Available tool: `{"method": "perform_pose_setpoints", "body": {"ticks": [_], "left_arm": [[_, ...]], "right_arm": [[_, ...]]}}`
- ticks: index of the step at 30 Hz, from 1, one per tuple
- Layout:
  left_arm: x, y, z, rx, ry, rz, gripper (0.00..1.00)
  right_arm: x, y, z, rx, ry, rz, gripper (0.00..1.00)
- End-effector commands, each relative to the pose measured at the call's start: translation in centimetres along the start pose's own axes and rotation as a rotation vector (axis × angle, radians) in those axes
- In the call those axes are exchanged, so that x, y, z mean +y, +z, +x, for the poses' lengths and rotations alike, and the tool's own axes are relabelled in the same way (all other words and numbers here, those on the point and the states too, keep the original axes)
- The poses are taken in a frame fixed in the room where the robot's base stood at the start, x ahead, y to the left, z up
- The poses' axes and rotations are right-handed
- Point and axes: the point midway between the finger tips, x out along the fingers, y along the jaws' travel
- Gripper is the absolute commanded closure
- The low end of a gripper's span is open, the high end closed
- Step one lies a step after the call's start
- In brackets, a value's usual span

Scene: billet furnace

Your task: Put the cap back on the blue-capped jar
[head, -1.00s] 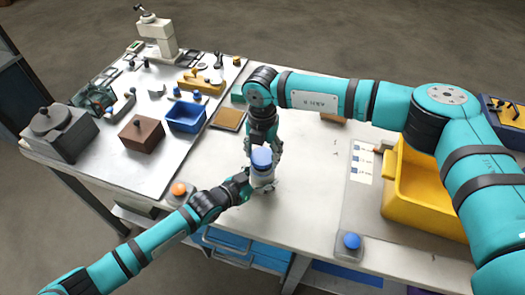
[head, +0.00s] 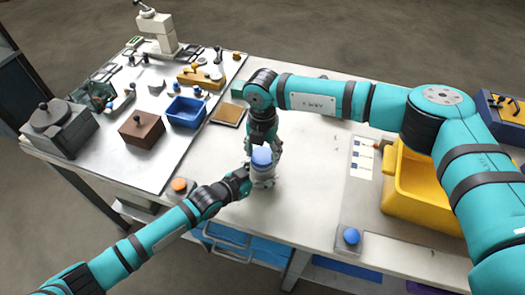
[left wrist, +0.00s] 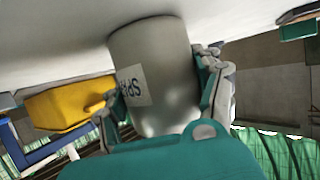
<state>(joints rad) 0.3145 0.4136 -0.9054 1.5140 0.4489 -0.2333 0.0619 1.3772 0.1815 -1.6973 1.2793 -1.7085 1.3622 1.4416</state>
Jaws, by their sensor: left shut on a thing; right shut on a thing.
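The jar (head: 263,177) is a pale grey cylinder standing upright on the table near its front edge. The blue cap (head: 262,157) is at the jar's top, upright; whether it is seated or just above the rim I cannot tell. My right gripper (head: 264,148) comes down from above and is shut on the cap. My left gripper (head: 248,180) is shut around the jar's body from the left. In the left wrist view the jar (left wrist: 168,60) sits between both fingers, with part of a label showing; the cap is not in that view.
A yellow bin (head: 424,205) stands on the right, also seen in the left wrist view (left wrist: 65,108). A blue button (head: 351,236) and an orange button (head: 179,185) sit near the front edge. A blue tray (head: 186,113) and brown box (head: 141,130) are at the left.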

Motion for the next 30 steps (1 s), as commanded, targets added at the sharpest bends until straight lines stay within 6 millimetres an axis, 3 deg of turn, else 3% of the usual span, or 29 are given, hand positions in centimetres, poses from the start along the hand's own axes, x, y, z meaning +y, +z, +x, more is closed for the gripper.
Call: {"method": "perform_pose_setpoints", "body": {"ticks": [18,19,22,26,30], "left_arm": [[-0.1,0.1,0.0,-0.001,-0.001,0.001,0.92],[-0.1,0.1,0.0,-0.001,-0.001,0.001,1.00],[-0.1,0.1,0.0,-0.001,-0.001,0.001,1.00],[-0.1,0.1,0.0,-0.001,-0.001,0.001,1.00],[-0.1,0.1,0.0,-0.002,-0.001,0.001,1.00]], "right_arm": [[0.0,0.0,1.2,-0.001,0.001,0.000,0.56],[0.0,0.1,1.2,-0.001,0.001,0.000,0.56],[0.0,0.0,1.1,-0.001,0.001,0.025,0.56],[0.0,0.0,1.2,0.001,0.000,0.192,0.56],[-0.1,0.0,1.2,0.002,0.002,0.511,0.56]]}}
